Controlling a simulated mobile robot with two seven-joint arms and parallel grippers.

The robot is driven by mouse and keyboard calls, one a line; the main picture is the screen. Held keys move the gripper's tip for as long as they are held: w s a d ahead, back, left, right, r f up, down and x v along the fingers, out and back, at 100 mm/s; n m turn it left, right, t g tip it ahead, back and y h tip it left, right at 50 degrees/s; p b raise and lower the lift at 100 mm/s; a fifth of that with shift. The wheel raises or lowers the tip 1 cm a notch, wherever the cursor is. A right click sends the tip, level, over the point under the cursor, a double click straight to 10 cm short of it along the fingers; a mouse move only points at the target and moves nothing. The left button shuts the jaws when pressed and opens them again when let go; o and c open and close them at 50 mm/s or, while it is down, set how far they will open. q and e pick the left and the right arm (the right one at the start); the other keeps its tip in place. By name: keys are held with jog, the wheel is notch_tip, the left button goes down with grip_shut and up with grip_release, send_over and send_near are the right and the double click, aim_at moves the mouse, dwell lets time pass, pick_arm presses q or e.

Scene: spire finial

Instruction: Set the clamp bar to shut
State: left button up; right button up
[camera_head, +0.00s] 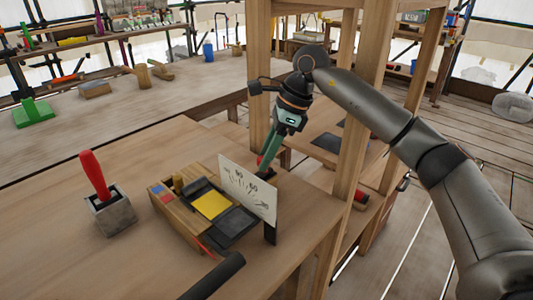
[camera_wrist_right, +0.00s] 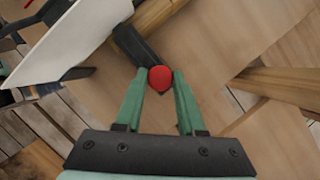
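My right gripper (camera_head: 266,163) reaches down behind a white plate with dial marks (camera_head: 248,188). In the right wrist view, its two green fingers (camera_wrist_right: 160,76) stand on either side of a red knob (camera_wrist_right: 160,78) and appear to touch it. The knob sits at the end of a black bar (camera_wrist_right: 136,46), which looks like the clamp bar. The plate (camera_wrist_right: 72,38) is beside the bar there and hides most of it in the head view. A wooden block with a yellow pad (camera_head: 211,204) stands in front of the plate. My left gripper is not in view.
A red-handled tool stands in a grey block (camera_head: 110,212) to the left on the workbench (camera_head: 60,235). A wooden post (camera_head: 350,150) rises close to my right arm. A dark cylinder (camera_head: 214,275) juts in near the bottom edge. The bench front left is clear.

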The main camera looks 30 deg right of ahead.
grip_shut()
dwell(0.9)
